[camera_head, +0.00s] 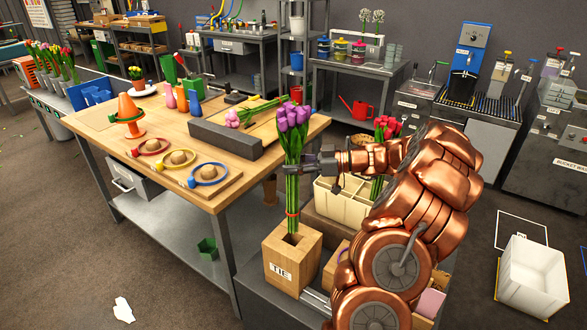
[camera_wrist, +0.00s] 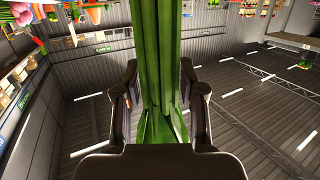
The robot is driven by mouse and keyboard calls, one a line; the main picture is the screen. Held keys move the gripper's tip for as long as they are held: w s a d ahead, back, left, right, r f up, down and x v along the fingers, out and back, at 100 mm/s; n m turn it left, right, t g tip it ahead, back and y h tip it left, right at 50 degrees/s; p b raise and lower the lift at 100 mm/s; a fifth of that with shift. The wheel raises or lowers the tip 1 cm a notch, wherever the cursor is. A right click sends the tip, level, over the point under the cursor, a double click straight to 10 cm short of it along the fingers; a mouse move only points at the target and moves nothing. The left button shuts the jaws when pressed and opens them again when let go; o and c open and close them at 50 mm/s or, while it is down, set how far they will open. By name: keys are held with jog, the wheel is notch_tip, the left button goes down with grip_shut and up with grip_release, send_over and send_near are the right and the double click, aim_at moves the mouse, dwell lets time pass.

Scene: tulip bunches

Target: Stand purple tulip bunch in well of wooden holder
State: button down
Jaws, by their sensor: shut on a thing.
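The purple tulip bunch (camera_head: 294,118) is upright, with purple heads on top and long green stems tied by a red band low down. My gripper (camera_head: 303,168) is shut on its stems below the heads, coming from the right. In the wrist view the green stems (camera_wrist: 160,55) run between the two fingers of my gripper (camera_wrist: 158,85). The wooden holder (camera_head: 305,258), a block labelled "TIE", stands directly below the bunch. The stem ends are at the dark square well in its top. I cannot tell how far they reach inside.
The wooden table (camera_head: 215,190) with hats and vases is left of the holder. A cream compartment crate (camera_head: 335,200) and red tulips (camera_head: 387,128) are behind and to the right, close to my arm. A white bin (camera_head: 532,275) is on the floor at the right.

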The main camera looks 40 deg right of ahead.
aim_at(295, 218)
notch_tip(295, 218, down, 19)
jog(key=b, duration=2.3)
jog(key=shift+f, duration=0.2)
jog(key=shift+f+b, duration=0.7)
jog(key=shift+b, duration=0.4)
jog(key=c, duration=0.6)
grip_release()
jog(key=o, duration=0.6)
jog(key=shift+s+d+r, duration=0.1)
